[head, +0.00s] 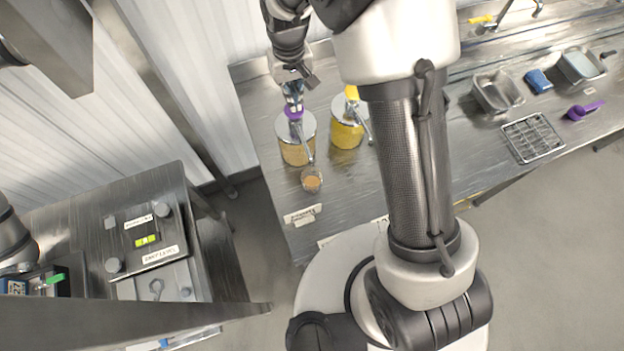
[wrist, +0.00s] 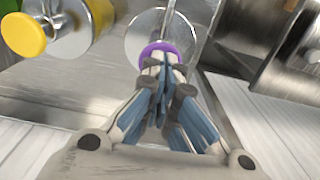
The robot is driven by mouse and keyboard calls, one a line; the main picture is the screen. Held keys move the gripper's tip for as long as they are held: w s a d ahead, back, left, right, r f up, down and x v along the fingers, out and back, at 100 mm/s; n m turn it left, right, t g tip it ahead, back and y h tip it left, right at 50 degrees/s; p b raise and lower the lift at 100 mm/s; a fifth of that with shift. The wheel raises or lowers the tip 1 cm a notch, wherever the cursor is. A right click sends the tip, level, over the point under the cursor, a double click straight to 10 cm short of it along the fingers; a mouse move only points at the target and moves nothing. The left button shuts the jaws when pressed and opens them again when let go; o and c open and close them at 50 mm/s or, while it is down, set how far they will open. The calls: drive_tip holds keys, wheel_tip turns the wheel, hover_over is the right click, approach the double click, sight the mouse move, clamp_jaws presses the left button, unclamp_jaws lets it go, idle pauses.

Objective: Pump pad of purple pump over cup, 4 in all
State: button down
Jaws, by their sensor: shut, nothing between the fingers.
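The purple pump (head: 298,142) is a jar with a metal lid, a purple pad on top and a spout, standing on the steel counter. Its purple pad (wrist: 157,52) shows as a ring behind my fingertips in the wrist view. A small cup (head: 311,180) with orange-brown content stands under the end of the spout. My gripper (head: 293,98) is shut and empty, pointing down right over the purple pad; it also shows in the wrist view (wrist: 165,65). I cannot tell whether the fingertips touch the pad.
A yellow pump (head: 346,130) stands close on the right; its yellow pad (wrist: 24,34) shows in the wrist view. Metal pans (head: 497,92), a wire rack (head: 533,137) and a purple scoop (head: 585,110) lie farther right. Label signs (head: 302,215) stand at the counter's front edge.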

drive_tip(key=shift+f+b, duration=1.35)
drive_tip(key=shift+f, duration=0.7)
drive_tip(key=shift+r, duration=0.15)
drive_tip(key=shift+r+p, duration=1.4)
drive_tip(key=shift+r, duration=0.6)
drive_tip(key=shift+f, duration=0.15)
